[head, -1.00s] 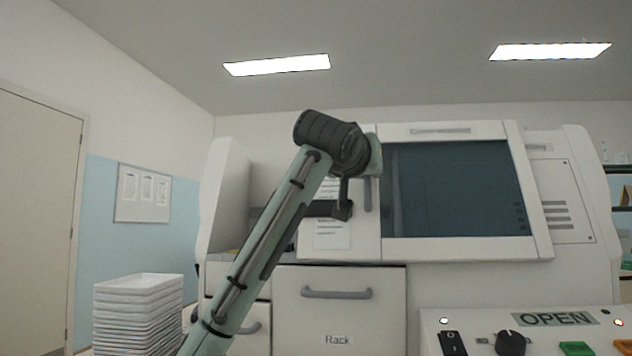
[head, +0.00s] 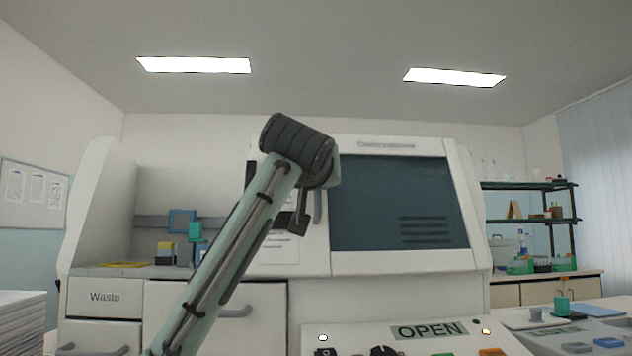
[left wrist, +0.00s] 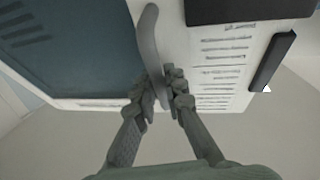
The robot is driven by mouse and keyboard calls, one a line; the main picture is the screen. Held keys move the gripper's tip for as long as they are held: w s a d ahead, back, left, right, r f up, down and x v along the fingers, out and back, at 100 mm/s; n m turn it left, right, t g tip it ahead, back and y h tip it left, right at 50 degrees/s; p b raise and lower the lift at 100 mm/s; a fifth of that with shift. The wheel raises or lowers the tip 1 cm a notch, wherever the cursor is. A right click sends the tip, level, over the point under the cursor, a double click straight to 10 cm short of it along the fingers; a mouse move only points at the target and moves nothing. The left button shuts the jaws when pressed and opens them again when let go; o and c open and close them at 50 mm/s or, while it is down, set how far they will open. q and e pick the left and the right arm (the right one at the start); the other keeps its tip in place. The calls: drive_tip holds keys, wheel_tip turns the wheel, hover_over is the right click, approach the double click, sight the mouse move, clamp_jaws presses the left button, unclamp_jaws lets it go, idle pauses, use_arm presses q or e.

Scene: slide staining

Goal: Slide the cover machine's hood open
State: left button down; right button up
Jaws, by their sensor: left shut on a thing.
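The cover machine is the large white machine (head: 110,220) in the middle of the head view. Its hood (head: 400,262) has a dark window (head: 385,200) and covers the machine's right part, with vent slots showing through the window. The left bay is uncovered. A grey upright handle (head: 317,205) sits on the hood's left side. In the left wrist view, my left gripper (left wrist: 158,76) is shut on this handle (left wrist: 150,28), with a finger on each side. In the head view my left arm hides part of the machine's front. My right gripper is not in view.
Inside the open bay are a green item (head: 195,231) and a yellow and dark block (head: 166,252). A control panel with an OPEN sign (head: 430,330) stands at the front. Shelves (head: 530,220) hold bottles at right.

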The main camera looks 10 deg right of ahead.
use_arm(q)
drive_tip(key=c, duration=1.9)
unclamp_jaws()
drive_tip(key=shift+o, duration=0.2)
wheel_tip(320, 180, up, 10)
drive_tip(key=shift+r, duration=0.1)
